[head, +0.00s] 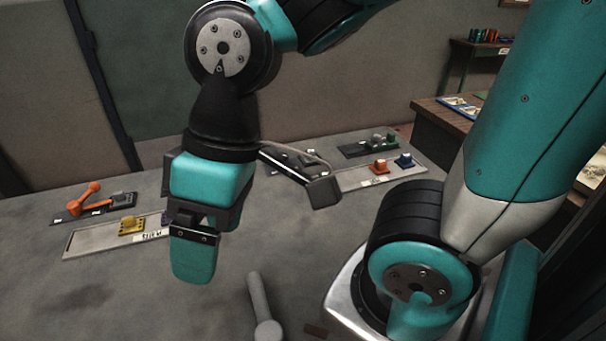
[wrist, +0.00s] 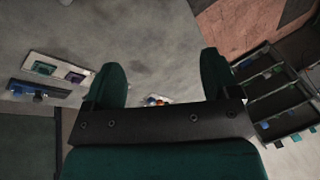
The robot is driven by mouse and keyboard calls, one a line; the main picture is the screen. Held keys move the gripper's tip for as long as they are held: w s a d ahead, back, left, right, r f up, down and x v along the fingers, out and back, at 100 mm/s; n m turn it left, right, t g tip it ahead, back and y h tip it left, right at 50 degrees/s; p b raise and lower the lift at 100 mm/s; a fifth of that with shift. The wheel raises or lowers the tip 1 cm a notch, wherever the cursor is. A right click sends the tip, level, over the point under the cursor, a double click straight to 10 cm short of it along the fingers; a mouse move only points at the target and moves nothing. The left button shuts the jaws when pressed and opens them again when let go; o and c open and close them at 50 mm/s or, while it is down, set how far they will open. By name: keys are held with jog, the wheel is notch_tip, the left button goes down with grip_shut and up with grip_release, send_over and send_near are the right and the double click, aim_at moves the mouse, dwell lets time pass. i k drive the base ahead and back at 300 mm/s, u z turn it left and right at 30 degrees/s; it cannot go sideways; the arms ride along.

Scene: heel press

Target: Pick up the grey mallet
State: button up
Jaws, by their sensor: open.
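A grey mallet (head: 262,308) lies on the grey table (head: 110,285) at the bottom middle of the head view, its handle pointing up the picture and its rounded end near the lower edge. My gripper (head: 195,262) is above the table, to the left of the mallet and apart from it. In the wrist view my gripper (wrist: 162,75) shows two dark teal fingers spread apart with nothing between them. I cannot make out the mallet in the wrist view.
A pale tray with a yellow block (head: 131,225) and an orange handled part (head: 80,200) are at the left. Orange (head: 380,166) and blue (head: 404,160) blocks stand on a far tray. A dark rack (wrist: 275,95) is at the wrist view's right. The table's middle is mostly clear.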

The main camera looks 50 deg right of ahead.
aim_at(268, 328)
jog(key=k, duration=0.5)
jog(key=u, duration=1.65)
jog(key=k, duration=0.35)
jog(key=z, duration=0.9)
